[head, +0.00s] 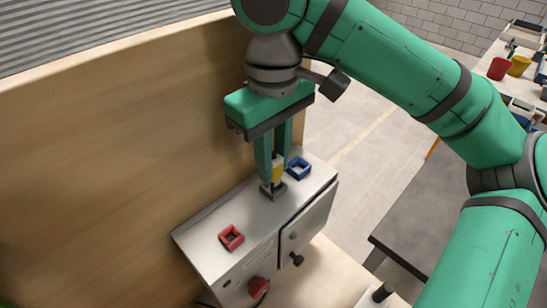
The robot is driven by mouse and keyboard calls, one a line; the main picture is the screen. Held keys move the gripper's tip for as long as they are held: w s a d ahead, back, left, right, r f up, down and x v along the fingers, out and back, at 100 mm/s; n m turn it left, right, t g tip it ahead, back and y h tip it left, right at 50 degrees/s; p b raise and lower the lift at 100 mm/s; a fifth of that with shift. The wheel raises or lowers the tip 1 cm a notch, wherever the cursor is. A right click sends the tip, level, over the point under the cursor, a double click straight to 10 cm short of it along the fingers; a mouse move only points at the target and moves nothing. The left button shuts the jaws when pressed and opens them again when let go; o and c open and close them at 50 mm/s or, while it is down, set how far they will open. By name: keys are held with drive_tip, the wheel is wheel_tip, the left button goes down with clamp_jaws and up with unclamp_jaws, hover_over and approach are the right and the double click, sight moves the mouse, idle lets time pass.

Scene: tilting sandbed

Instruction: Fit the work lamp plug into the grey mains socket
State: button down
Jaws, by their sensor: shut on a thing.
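My gripper (273,168) points down over the top of a light grey metal box (205,241). It is shut on a plug with a yellow part (278,171), which shows between the fingers. The small dark grey socket (272,192) is on the box top, directly under the fingertips. The plug's lower end is hidden by the fingers and the socket rim, so I cannot tell whether it is inside the socket or just above it.
A red square socket (231,237) is on the box top to the left, and a blue one (299,168) is close on the right. A red round part (258,286) is on the box front. A wooden panel (110,150) stands behind the box.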

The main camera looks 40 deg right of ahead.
drive_tip(key=shift+f, duration=1.15)
idle(0.4)
drive_tip(key=c, duration=1)
unclamp_jaws()
drive_tip(key=shift+r, duration=3.95)
